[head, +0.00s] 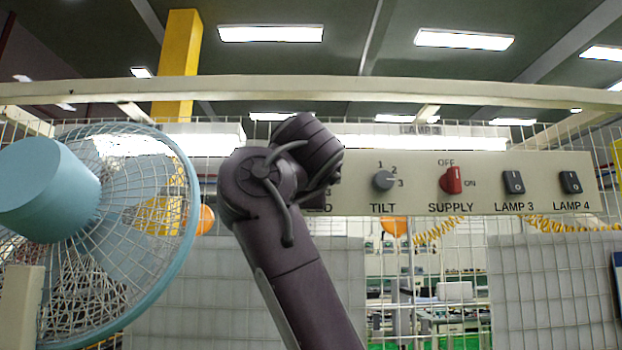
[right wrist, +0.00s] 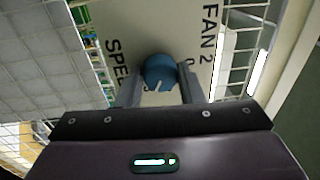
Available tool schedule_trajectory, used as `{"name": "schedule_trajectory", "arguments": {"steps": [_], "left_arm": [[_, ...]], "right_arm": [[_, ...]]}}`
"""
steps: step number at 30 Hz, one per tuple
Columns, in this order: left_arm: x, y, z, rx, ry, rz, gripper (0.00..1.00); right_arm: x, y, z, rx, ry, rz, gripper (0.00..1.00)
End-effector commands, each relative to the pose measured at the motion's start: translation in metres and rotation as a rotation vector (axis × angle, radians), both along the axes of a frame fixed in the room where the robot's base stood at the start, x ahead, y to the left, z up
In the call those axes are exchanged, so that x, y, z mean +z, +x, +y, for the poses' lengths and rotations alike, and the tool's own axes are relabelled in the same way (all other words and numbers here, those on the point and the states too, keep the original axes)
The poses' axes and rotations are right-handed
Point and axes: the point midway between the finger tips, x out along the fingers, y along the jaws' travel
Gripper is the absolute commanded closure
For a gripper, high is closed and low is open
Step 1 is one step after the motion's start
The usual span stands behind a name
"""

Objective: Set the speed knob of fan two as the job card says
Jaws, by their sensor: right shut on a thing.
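The blue speed knob (right wrist: 159,70) sits on the pale panel by the labels FAN 2 and SPEED, seen turned in the right wrist view. My right gripper (right wrist: 160,78) is shut on this knob, one finger on each side. A pale pointer line shows on the knob, but the number it faces is hard to read. In the head view my right arm covers this knob, the fingertips and most of the SPEED label. No readable job card shows. My left gripper is in neither view.
The control panel (head: 350,203) also carries a grey TILT knob (head: 383,180), a red SUPPLY knob (head: 451,180), and the LAMP 3 (head: 514,182) and LAMP 4 (head: 571,182) switches. A blue caged fan (head: 110,230) stands at left. Wire mesh lies behind.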

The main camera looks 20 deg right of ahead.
Motion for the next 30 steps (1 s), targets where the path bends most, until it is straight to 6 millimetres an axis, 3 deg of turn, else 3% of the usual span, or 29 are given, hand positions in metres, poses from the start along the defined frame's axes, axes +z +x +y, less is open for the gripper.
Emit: {"name": "schedule_trajectory", "arguments": {"steps": [19,20,24,30], "left_arm": [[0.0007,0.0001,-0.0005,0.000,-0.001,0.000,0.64],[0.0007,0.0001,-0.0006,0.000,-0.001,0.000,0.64],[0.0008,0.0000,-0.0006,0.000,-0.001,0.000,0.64],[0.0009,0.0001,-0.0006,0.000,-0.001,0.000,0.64]], "right_arm": [[-0.0031,0.0017,0.0004,0.002,0.055,-0.009,0.89],[-0.0031,0.0017,0.0004,0.002,0.055,-0.009,0.65],[-0.0022,0.0012,0.0003,0.002,0.053,-0.011,0.47],[-0.0010,0.0005,0.0000,0.001,0.052,-0.013,0.44]]}}
